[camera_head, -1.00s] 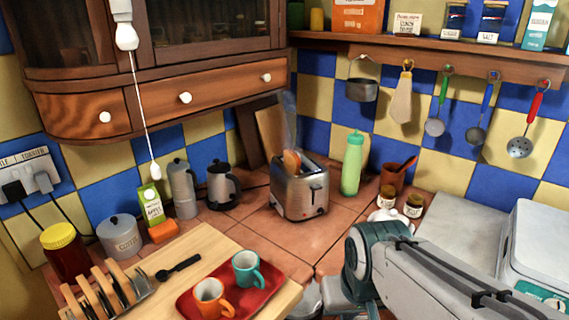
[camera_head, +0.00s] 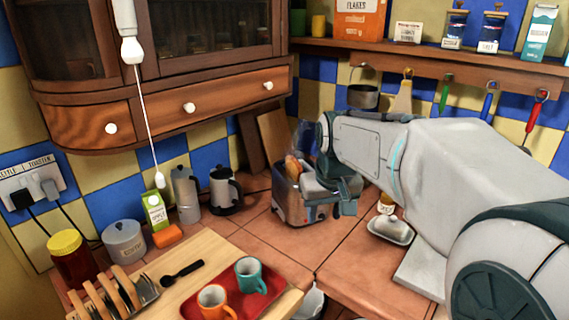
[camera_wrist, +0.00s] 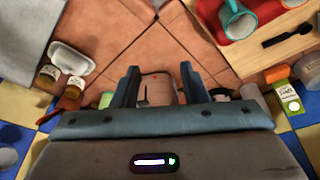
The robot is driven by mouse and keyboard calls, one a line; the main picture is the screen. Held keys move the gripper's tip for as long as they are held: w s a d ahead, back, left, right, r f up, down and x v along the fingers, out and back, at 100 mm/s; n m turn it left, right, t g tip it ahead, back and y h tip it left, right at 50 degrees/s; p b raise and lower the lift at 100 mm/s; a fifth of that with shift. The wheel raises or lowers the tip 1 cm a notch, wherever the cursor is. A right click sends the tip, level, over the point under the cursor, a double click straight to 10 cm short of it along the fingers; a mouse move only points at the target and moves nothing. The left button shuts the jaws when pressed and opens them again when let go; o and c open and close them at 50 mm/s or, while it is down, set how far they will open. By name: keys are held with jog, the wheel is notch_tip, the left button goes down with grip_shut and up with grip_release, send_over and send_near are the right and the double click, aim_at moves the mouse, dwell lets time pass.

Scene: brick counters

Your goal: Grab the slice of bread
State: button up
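The slice of bread (camera_head: 292,166) stands upright in the silver toaster (camera_head: 290,206), with its browned top showing above the slot. My gripper (camera_wrist: 160,76) is open in the wrist view, its two dark blue fingers apart with nothing held. In the head view my gripper is beside and partly in front of the toaster's right end, to the right of the bread, and hides part of the toaster. I cannot tell whether it touches the toaster. The bread cannot be made out in the wrist view.
A dark kettle (camera_head: 224,190) stands left of the toaster. A red tray (camera_head: 265,301) with two mugs lies on the wooden board at the front. A white dish (camera_wrist: 74,58) and small jars are near my arm. Tiled counter between the toaster and board is clear.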

jog(key=w+a+r+n+p, duration=0.1)
jog(key=w+r+p, duration=0.35)
jog(key=w, duration=1.35)
jog(key=n+y+p, duration=0.2)
send_near(295, 160)
jog(key=shift+t, duration=0.4)
jog(key=x, duration=0.6)
jog(key=shift+s+f, duration=0.1)
jog(key=shift+s, duration=0.25)
jog(key=shift+p+x, duration=1.1)
jog(key=shift+x, duration=1.45)
jog(key=shift+s, duration=0.1)
grip_shut()
